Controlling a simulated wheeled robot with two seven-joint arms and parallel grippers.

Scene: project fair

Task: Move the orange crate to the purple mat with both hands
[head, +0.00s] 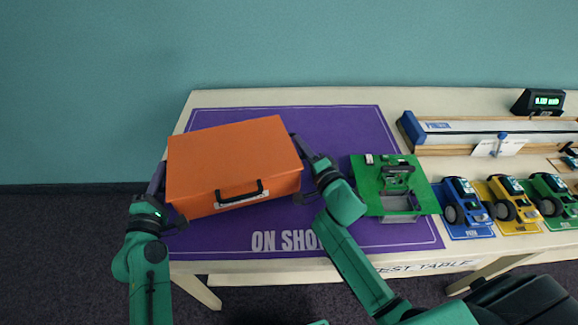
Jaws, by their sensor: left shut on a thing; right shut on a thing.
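The orange crate (230,156) is a closed box with a black handle on its front face. It is over the left part of the purple mat (345,130), turned slightly, with its left end near the mat's left edge. I cannot tell whether it rests on the mat or is held just above it. My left gripper (164,200) is shut on the crate's left end. My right gripper (300,168) is shut on its right end. The fingertips are partly hidden by the crate.
A green board with a small grey model (366,190) lies on the mat's right part. Blue (465,207), yellow (512,203) and green (552,195) toy vehicles stand to the right. A long track (490,138) and a display (538,102) are behind them. The table's left edge is close to the crate.

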